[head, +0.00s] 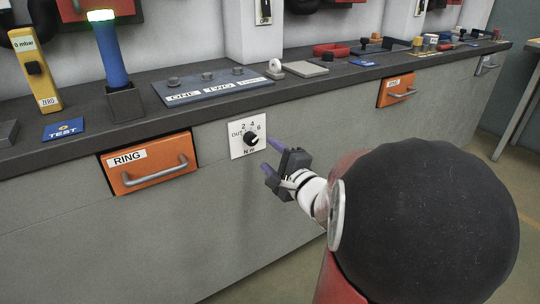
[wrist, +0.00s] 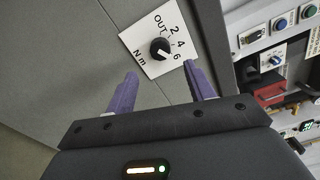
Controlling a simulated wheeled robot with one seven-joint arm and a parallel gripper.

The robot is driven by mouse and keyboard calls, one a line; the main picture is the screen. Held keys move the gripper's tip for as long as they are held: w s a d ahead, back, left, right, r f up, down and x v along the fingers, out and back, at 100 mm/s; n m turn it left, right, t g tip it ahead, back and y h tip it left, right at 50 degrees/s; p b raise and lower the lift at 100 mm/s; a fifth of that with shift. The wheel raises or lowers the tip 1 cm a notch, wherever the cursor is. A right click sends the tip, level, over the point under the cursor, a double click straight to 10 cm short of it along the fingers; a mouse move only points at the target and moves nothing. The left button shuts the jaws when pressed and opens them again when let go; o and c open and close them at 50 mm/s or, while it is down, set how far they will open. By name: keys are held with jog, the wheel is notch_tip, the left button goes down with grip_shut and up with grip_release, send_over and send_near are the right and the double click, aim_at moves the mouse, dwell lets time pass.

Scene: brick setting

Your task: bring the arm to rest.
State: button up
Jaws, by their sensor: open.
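My gripper (head: 269,160) is in front of the grey cabinet front, at the right of a white dial plate (head: 237,150) marked OUT, 2, 4, 6 and N m. Its black knob (head: 251,139) is not held. In the wrist view my gripper (wrist: 162,84) has its two purple fingers spread wide with nothing between them. The knob (wrist: 160,48) on its plate (wrist: 138,39) lies beyond the fingertips, apart from them. My arm reaches in from the lower right of the head view.
An orange RING drawer (head: 150,164) with a handle is left of the dial; another orange drawer (head: 397,89) is to the right. The dark bench top (head: 200,115) above holds a button panel (head: 212,88), a blue lamp post (head: 113,60) and a yellow meter (head: 35,70). The floor in front is clear.

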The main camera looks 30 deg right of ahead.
dwell(0.3)
jog(key=s+a+f+n+g, duration=0.2)
jog(key=s+a+n+g, duration=0.4)
jog(key=s+a+n, duration=0.2)
jog(key=s+a+f+n+g, duration=0.1)
jog(key=s+a+n+g, duration=0.5)
jog(key=s+a+n, duration=0.2)
jog(key=s+n, duration=0.2)
jog(key=n, duration=0.2)
jog(key=shift+s+f+n+h, duration=0.3)
jog(key=shift+s+f+n, duration=0.05)
jog(key=shift+f+n, duration=0.05)
